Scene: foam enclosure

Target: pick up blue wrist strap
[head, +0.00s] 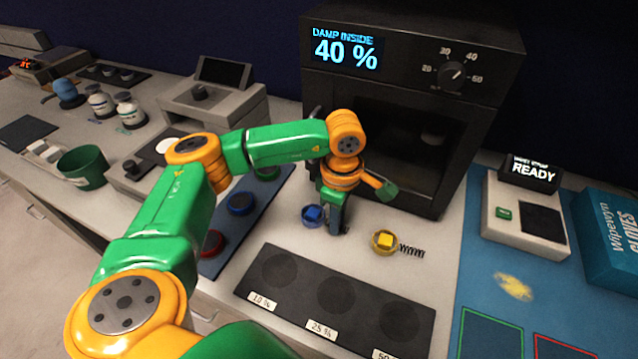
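The blue wrist strap (312,215), a small ring with a blue block on it, lies on the light bench in front of the dark cabinet. My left gripper (336,228) points down immediately to the right of it, with its dark fingers low near the bench. The gripper covers the strap's right side, and I cannot tell whether they touch. The finger gap is not visible. A yellow wrist strap (383,242) with a dark coiled cord lies further right, apart from the gripper. My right gripper is out of view.
The dark cabinet (400,95), reading 40 %, stands close behind my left gripper. A dark labelled mat (310,290) lies in front. A tester (515,222) showing READY stands right, beside a blue glove box (610,240). A green bucket (82,167) stands left.

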